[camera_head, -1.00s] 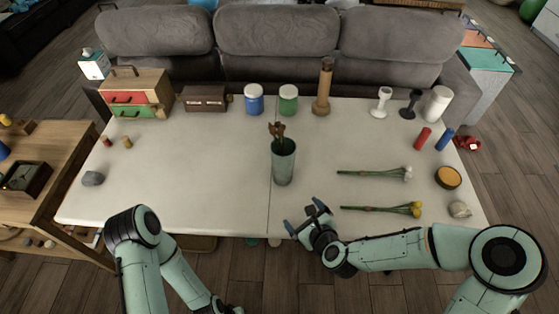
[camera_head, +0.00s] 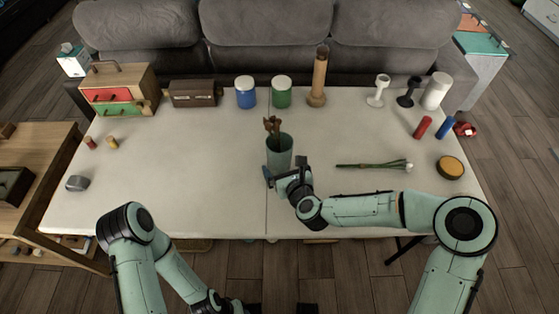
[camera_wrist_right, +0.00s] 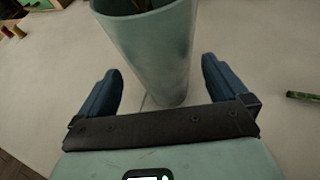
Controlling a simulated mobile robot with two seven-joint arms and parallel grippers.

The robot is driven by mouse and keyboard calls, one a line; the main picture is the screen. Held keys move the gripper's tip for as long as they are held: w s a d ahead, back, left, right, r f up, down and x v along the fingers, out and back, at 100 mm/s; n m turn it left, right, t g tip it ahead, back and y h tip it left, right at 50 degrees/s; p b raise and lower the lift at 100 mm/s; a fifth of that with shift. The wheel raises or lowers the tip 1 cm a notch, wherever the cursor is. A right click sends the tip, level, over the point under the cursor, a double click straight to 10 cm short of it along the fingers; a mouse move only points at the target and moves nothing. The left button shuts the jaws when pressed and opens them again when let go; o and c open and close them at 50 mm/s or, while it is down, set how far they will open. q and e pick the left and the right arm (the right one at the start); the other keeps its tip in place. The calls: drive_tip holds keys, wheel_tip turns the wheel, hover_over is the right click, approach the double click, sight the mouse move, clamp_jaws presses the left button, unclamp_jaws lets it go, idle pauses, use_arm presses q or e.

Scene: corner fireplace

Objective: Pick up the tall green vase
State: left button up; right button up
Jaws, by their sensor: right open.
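The tall green vase (camera_head: 280,151) stands upright on the white table (camera_head: 180,185), near the middle, with brown stems (camera_head: 272,126) in its mouth. It also fills the upper middle of the right wrist view (camera_wrist_right: 158,48). My right gripper (camera_head: 285,174) is open at the near side of the vase. In the right wrist view the vase's lower part lies between the two dark fingers (camera_wrist_right: 161,66), with gaps on both sides. My left gripper (camera_head: 222,306) is low at the bottom edge, before the table, and its jaws cannot be made out.
A green-stemmed flower (camera_head: 372,165) lies right of the vase, beyond my right forearm. Blue (camera_head: 246,93) and green (camera_head: 281,93) jars and a tall brown bottle (camera_head: 318,78) stand behind it. The table left of the vase is clear up to a grey stone (camera_head: 77,183).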

drive_tip(key=x, duration=0.4)
drive_tip(key=shift+w+f, duration=0.25)
drive_tip(key=shift+f, duration=0.2)
use_arm(q)
drive_tip(key=shift+r, duration=0.2)
use_arm(e)
drive_tip(key=c, duration=1.1)
drive_tip(key=shift+r, duration=0.15)
